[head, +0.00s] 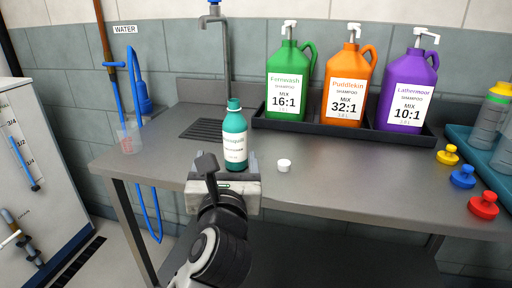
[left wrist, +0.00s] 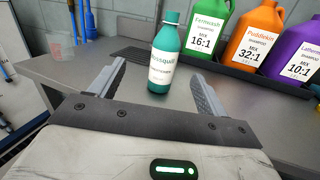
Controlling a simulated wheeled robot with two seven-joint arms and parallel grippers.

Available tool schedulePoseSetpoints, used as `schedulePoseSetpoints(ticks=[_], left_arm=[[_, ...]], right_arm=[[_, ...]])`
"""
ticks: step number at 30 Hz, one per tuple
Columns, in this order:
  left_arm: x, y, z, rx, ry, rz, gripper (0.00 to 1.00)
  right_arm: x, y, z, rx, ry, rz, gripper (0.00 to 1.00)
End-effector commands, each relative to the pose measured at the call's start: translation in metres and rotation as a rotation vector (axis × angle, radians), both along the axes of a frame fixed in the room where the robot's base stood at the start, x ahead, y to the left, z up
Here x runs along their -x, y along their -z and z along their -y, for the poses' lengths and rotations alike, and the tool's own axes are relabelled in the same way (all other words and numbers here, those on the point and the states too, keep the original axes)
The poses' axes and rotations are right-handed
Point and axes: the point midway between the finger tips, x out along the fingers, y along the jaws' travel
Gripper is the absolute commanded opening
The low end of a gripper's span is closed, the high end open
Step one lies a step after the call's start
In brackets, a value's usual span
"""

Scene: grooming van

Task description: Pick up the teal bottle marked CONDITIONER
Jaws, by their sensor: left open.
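The teal bottle (head: 235,148) stands upright on the grey counter, with a teal cap and a white label whose small print I cannot fully read. My left gripper (head: 238,168) is in front of it, at the counter's front edge. In the left wrist view the bottle (left wrist: 165,45) stands upright beyond my open left gripper (left wrist: 159,72), roughly centred between its two fingers. The fingers are apart and nothing is held. The gripper hides part of the counter edge in the head view. My right gripper is not in view.
Green (head: 288,82), orange (head: 348,90) and purple (head: 406,95) shampoo jugs stand in a black tray (head: 262,124) behind. A small white cap (head: 284,165) lies right of the bottle. A clear cup (head: 130,140) stands left. Yellow, blue and red stoppers (head: 462,176) sit at right.

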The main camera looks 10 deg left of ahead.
Motion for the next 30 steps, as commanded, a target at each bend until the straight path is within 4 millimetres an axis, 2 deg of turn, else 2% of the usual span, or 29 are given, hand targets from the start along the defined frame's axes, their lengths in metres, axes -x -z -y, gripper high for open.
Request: schedulePoseSetpoints(ticks=[5, 18, 26, 30], left_arm=[[-0.011, 0.004, 0.006, 0.079, 0.028, -0.036, 0.76], [-0.094, 0.005, -0.015, 0.075, 0.029, -0.036, 0.76], [-0.113, 0.005, -0.02, 0.076, 0.03, -0.035, 0.76], [-0.133, 0.007, -0.027, 0.072, 0.027, -0.036, 0.76]], right_arm=[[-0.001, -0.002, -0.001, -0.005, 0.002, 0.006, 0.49], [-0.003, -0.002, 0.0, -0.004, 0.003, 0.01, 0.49], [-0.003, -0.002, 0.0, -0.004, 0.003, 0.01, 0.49], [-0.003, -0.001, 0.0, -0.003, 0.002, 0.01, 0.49]])
